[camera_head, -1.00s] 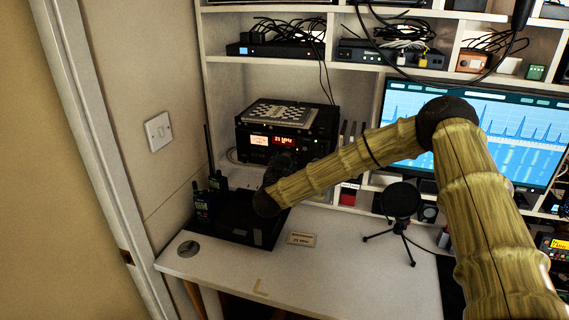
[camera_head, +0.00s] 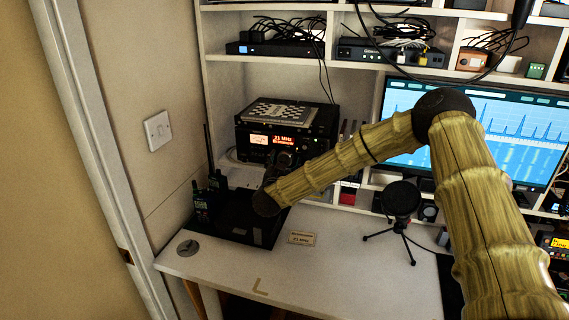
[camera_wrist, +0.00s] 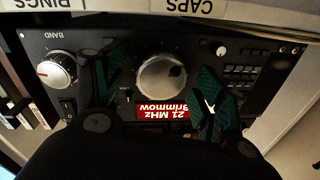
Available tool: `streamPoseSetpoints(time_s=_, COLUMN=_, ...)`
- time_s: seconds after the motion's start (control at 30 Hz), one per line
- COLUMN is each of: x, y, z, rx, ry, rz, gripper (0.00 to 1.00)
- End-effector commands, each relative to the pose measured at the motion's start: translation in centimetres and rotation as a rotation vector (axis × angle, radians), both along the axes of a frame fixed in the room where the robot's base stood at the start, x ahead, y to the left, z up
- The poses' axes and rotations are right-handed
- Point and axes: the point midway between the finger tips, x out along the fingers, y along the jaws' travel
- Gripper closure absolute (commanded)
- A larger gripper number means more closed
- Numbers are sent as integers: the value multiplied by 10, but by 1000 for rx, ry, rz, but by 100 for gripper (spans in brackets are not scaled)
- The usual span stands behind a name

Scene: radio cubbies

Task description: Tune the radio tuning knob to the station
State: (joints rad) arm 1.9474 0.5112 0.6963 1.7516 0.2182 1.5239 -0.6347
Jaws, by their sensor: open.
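The radio (camera_head: 325,125) is a black box in the left cubby. Its red display (camera_head: 284,141) reads 21 MHz with a second line below, and it shows inverted in the wrist view (camera_wrist: 164,113). The large silver tuning knob (camera_wrist: 158,76) is in the middle of the wrist view. My gripper (camera_wrist: 156,82) is open, with one green-padded finger on each side of the knob. I cannot tell whether the fingers touch it. In the head view my gripper (camera_head: 281,165) is in front of the radio's lower face and hides the knob.
A silver BAND knob (camera_wrist: 57,69) is left of my fingers in the wrist view. A shelf edge with labels (camera_wrist: 178,7) runs close by. On the desk (camera_head: 335,270) are a 21 MHz card (camera_head: 302,238), a black tray with walkie-talkies (camera_head: 202,205), and a microphone (camera_head: 401,200).

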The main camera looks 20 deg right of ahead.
Motion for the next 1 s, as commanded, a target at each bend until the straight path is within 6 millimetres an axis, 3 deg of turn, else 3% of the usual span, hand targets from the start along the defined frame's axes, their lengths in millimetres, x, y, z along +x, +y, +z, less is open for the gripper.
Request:
streamPoseSetpoints(time_s=0.27, x=-18, y=11, z=0, rx=1, ry=0, rz=2, gripper=29)
streamPoseSetpoints(time_s=0.7, x=-85, y=48, z=-2, rx=0, ry=0, rz=2, gripper=29)
streamPoseSetpoints(time_s=1.0, x=-104, y=57, z=-2, rx=1, ry=0, rz=0, gripper=29)
